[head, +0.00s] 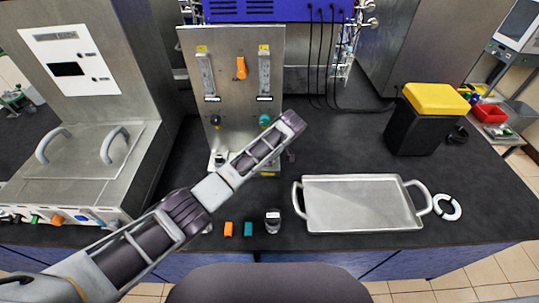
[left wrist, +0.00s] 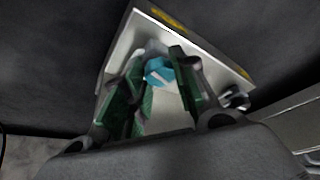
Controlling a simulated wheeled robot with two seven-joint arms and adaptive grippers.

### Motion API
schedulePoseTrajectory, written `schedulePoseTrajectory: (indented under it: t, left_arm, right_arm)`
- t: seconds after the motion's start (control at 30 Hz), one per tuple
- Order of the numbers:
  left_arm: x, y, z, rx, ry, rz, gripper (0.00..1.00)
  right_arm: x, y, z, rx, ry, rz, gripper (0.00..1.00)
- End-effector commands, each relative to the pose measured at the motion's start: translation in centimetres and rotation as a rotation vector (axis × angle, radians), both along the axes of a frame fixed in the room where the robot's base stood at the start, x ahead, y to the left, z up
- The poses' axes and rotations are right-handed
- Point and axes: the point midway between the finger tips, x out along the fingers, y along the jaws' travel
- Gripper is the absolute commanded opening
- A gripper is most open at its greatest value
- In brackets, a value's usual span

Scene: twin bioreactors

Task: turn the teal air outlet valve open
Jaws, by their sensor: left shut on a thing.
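The teal air outlet valve (head: 264,120) is on the lower right of the upright metal panel (head: 225,95) in the head view. It also shows in the left wrist view (left wrist: 159,71), between the green-padded fingers. My left gripper (left wrist: 162,68) is shut on the valve knob, one finger on each side. In the head view my left arm reaches in from the lower left and its end lies close beside the valve, hiding part of the panel. My right gripper is not in view.
A dark knob (head: 215,120) sits left of the valve, and an orange part (head: 241,68) is higher up between two flow tubes. A metal tray (head: 360,205), a black box with a yellow lid (head: 430,118) and small orange (head: 228,229) and teal (head: 248,229) blocks stand on the dark bench.

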Motion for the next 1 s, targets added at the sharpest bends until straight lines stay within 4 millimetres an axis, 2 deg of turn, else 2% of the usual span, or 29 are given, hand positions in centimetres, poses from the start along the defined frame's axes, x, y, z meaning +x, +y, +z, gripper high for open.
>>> schedulePoseTrajectory:
  t: [0.2, 0.5, 1.0]
  left_arm:
    - [0.09, -0.16, -0.06, 0.000, 0.002, 0.151, 0.04]
    - [0.23, -0.13, -0.09, 0.001, 0.002, 0.286, 0.04]
    - [0.31, -0.08, 0.00, 0.001, -0.002, 0.323, 0.04]
  right_arm:
    - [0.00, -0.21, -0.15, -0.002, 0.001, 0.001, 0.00]
    - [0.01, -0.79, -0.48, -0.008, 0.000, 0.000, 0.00]
    - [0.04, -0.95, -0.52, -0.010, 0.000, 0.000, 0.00]
